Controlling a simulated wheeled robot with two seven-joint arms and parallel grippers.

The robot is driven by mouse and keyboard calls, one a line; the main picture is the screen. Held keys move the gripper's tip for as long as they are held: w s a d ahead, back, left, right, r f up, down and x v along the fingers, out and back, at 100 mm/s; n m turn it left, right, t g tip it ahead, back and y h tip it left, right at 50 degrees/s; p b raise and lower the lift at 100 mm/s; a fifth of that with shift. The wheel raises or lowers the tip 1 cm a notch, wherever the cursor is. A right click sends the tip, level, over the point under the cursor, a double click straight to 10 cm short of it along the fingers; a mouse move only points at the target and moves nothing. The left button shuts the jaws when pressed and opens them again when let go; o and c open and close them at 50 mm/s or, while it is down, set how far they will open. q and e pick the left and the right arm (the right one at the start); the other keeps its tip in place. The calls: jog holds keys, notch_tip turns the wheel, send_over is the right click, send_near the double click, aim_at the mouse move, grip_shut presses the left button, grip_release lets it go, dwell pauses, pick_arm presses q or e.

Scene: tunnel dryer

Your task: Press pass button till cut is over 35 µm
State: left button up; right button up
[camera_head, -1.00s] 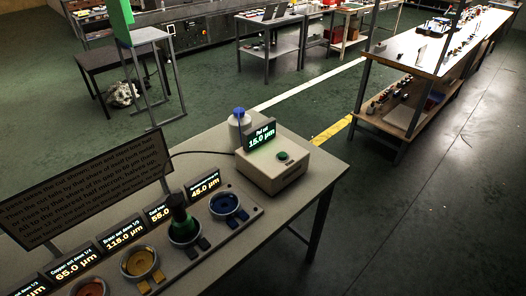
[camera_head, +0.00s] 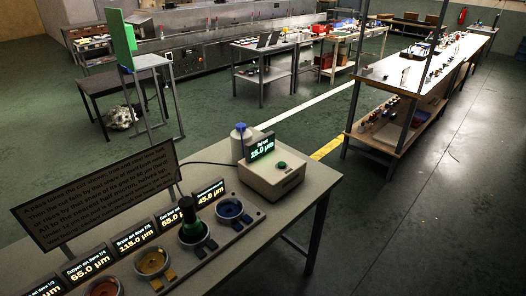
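A beige box (camera_head: 272,180) stands on the grey table (camera_head: 318,180), with a green pass button (camera_head: 282,165) on its top. The box's display (camera_head: 261,149) reads "Past cut 15.0 µm", though its small top line is hard to read. A row of round coloured cups runs along the front, among them a blue one (camera_head: 230,209) and a yellow one (camera_head: 151,261). A dark green bottle-shaped piece (camera_head: 189,214) stands in a cup between them. Small displays behind the cups read 45.0 (camera_head: 210,193), 115.0 (camera_head: 135,240) and 65.0 µm (camera_head: 88,263). Neither gripper is in view.
A dark sign (camera_head: 98,196) with text stands at the table's left. A long shelf bench (camera_head: 400,85) stands at the right. The floor right of the table is clear.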

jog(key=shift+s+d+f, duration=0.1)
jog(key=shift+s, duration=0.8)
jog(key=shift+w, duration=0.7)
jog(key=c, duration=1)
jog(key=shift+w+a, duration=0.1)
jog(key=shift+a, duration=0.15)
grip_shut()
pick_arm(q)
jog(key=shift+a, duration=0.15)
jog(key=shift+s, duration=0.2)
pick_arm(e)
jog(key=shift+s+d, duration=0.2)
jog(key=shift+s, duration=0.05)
